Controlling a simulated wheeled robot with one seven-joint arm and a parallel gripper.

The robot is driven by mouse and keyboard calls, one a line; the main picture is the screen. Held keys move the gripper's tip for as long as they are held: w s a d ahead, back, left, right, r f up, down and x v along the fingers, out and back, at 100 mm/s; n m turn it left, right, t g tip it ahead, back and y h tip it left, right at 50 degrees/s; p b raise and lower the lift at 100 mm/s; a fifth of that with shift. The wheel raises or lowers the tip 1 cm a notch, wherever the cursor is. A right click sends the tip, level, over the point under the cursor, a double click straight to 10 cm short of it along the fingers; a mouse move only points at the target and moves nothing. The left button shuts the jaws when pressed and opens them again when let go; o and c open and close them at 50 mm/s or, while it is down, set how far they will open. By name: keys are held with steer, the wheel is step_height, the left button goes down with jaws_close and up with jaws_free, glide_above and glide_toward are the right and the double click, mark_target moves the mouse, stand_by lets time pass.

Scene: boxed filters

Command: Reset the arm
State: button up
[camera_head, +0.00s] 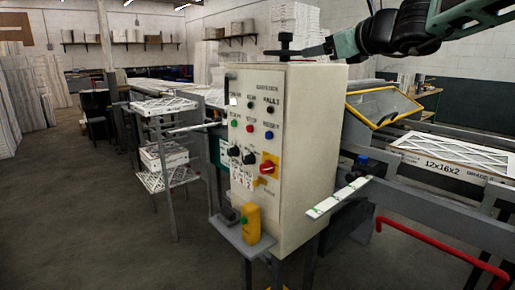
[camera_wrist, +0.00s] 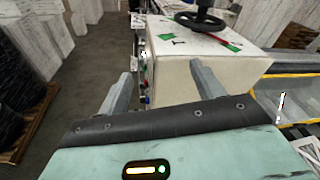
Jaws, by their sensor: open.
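My gripper (camera_head: 318,50) is at the top of the head view, reaching in from the right above the top of a cream control cabinet (camera_head: 290,150). In the wrist view my gripper (camera_wrist: 160,72) shows two grey fingers spread wide apart with nothing between them. The cabinet (camera_wrist: 185,75) stands beyond the fingers there. A black handwheel (camera_wrist: 200,22) sits on its top, and it also shows in the head view (camera_head: 285,42) close to the fingertips.
A conveyor with a boxed filter (camera_head: 450,150) and a yellow-framed guard (camera_head: 385,105) lies right. A rack (camera_head: 165,150) stands left. The floor at the left front is clear.

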steer(key=s+a+f+n+g, duration=0.55)
steer(key=s+f+n, duration=0.35)
steer(key=s+f, duration=0.2)
steer(key=s+a+f+n+g, duration=0.55)
steer(key=s+f+n, duration=0.35)
steer(key=s+f, duration=0.2)
steer(key=s+d+f+n+g+h, duration=0.1)
steer(key=s+d+f+n+h, duration=0.3)
steer(key=s+n, duration=0.4)
steer(key=s+d+f+n+g+h, duration=0.2)
steer(key=s+d+f+n, duration=0.4)
steer(key=s, duration=0.5)
step_height(320, 180, down, 3)
steer(key=shift+f+n+h, duration=0.1)
steer(key=shift+n+h, duration=0.8)
steer(key=shift+n, duration=0.1)
steer(key=shift+c, duration=0.4)
